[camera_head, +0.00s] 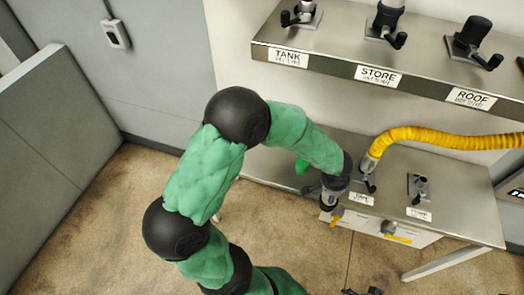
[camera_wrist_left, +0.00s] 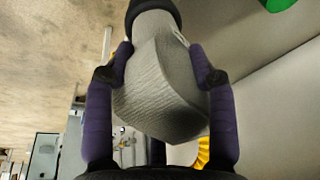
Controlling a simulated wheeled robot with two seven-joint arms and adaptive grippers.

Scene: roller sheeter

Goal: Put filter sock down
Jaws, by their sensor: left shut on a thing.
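My left gripper (camera_head: 332,194) is at the front edge of the lower metal bench (camera_head: 455,210), below the yellow hose's end. In the head view the sock is mostly hidden by the gripper and wrist. Small dark parts at the bottom edge of the head view may be my right gripper (camera_head: 364,291); its jaw state does not show.
A yellow hose (camera_head: 440,137) joins a fitting on the bench. A second fitting (camera_head: 418,188) stands to its right. An upper shelf (camera_head: 330,42) carries fittings labelled TANK, STORE and ROOF. A grey panel (camera_head: 55,150) stands left.

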